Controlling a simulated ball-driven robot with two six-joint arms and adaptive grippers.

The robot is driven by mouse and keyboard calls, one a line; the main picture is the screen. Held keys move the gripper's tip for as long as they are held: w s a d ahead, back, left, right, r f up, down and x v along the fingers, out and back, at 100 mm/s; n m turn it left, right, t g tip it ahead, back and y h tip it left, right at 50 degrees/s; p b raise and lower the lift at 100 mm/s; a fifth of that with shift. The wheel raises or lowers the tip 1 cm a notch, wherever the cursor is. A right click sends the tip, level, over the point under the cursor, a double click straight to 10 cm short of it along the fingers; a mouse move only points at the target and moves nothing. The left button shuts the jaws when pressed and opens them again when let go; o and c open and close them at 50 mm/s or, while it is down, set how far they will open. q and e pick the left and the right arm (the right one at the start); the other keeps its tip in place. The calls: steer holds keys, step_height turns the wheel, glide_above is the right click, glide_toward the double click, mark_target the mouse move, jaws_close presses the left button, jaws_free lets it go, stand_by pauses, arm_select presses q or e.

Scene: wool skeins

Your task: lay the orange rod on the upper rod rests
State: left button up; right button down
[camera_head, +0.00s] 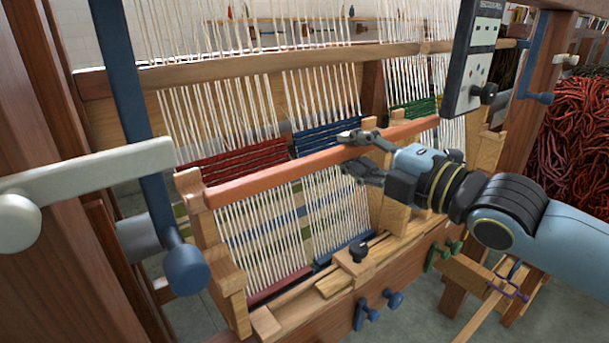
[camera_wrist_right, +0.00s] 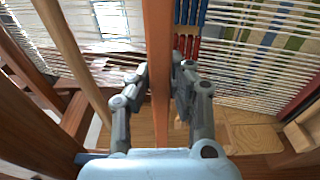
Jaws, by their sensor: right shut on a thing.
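The orange rod (camera_head: 300,166) slants across the front of the loom, in front of the white warp threads. My right gripper (camera_head: 364,155) is shut on it right of its middle. In the right wrist view the rod (camera_wrist_right: 158,60) runs between the two fingers (camera_wrist_right: 160,85). The rod's left end is at the top of the left stepped wooden post (camera_head: 192,190); I cannot tell whether it touches the rest there. Its right end is near the right wooden post (camera_head: 488,152), and contact there is unclear. My left gripper is not in view.
A wooden crossbeam (camera_head: 250,66) runs behind the rod. A blue bar (camera_head: 135,90) and a pale lever (camera_head: 90,170) stand at left. Red wool skeins (camera_head: 575,135) hang at far right.

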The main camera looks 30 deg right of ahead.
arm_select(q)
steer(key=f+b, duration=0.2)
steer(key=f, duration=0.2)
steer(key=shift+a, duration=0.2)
arm_select(e)
steer(key=w+a+f, duration=0.2)
steer(key=w+f, duration=0.1)
steer(key=w, duration=0.7)
steer(key=shift+a+f, duration=0.2)
steer(key=shift+a, duration=0.1)
steer(key=shift+w, duration=0.1)
steer(key=shift+f+b, duration=0.1)
steer(key=shift+b, duration=0.3)
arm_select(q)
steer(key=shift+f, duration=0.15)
arm_select(e)
steer(key=c, duration=1.3)
jaws_free()
